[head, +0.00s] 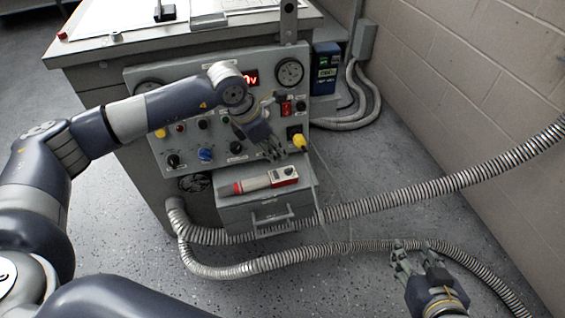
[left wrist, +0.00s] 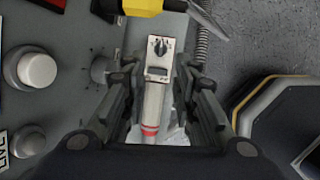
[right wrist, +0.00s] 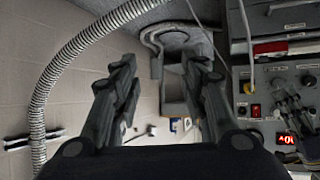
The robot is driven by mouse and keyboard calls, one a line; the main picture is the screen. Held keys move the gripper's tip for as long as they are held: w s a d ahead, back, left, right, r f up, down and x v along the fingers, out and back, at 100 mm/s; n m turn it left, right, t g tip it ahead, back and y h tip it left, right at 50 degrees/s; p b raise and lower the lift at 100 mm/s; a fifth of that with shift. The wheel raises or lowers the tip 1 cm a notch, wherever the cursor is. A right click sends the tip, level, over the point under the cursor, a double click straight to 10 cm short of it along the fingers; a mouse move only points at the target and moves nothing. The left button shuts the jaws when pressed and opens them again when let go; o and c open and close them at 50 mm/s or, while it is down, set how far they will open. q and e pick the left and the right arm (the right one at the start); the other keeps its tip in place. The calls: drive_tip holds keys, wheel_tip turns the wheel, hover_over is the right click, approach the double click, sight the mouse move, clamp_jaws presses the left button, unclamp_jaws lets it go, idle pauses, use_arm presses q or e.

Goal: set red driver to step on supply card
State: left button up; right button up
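The red driver (head: 262,182) has a pale grey body with a red end band at its left and lies on top of the small grey drawer box below the panel. In the left wrist view the driver (left wrist: 156,95) shows between the fingers, with a dial and small window on its near-white end and a red band. My left gripper (head: 275,155) is open above the driver, in front of the panel; its fingers (left wrist: 152,95) do not visibly touch it. My right gripper (head: 415,256) is open and empty at the lower right. I cannot make out a supply card.
The control panel (head: 220,137) has knobs, dials, a red switch (head: 286,107) and a red display. A yellow plug (head: 299,141) with a cable is close to the right of my left gripper. Corrugated conduits (head: 400,203) cross the floor. A block wall stands at right.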

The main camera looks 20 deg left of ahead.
sight(288, 169)
use_arm(q)
drive_tip(key=b+x, duration=0.2)
drive_tip(key=x, duration=0.6)
drive_tip(key=shift+d+f, duration=0.2)
drive_tip(key=shift+f, duration=0.1)
drive_tip(key=shift+w+d+f, duration=0.1)
drive_tip(key=shift+w+f, duration=0.05)
drive_tip(key=shift+f, duration=0.1)
use_arm(e)
drive_tip(key=w+a+r+t+y, duration=0.1)
drive_tip(key=w+r+t, duration=0.3)
drive_tip(key=r, duration=0.5)
drive_tip(key=shift+w+a+r+t+y, duration=0.35)
drive_tip(key=shift+a+t, duration=0.45)
drive_tip(key=shift+t, duration=0.3)
use_arm(q)
clamp_jaws()
